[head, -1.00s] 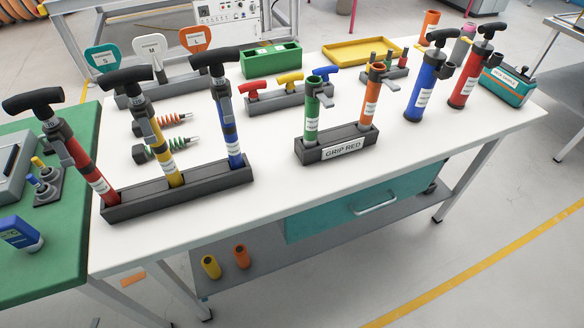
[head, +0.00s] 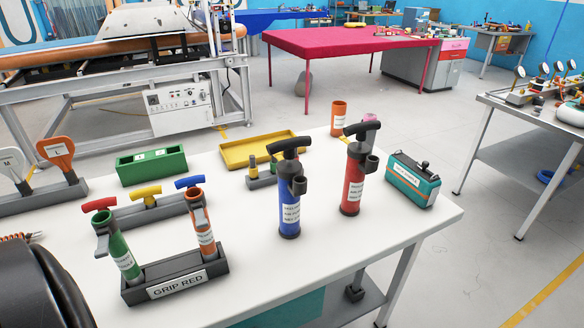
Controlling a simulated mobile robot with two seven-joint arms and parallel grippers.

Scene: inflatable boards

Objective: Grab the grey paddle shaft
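I cannot make out a thing that is clearly a grey paddle shaft. A white paddle-shaped piece marked M (head: 12,162) stands in a dark rack at the left edge, partly cut off. An orange one marked L (head: 56,153) stands beside it in the same rack (head: 70,190). Neither of my grippers shows. A large dark rounded part at the lower left corner hides some of the table; it looks like part of my arm.
The white table holds a GRIP RED rack (head: 175,284) with green and orange tubes, a blue pump (head: 289,200), a red pump (head: 352,185), a teal case (head: 413,182), a yellow tray (head: 262,150) and a green box (head: 151,165). A pink table (head: 350,45) stands behind.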

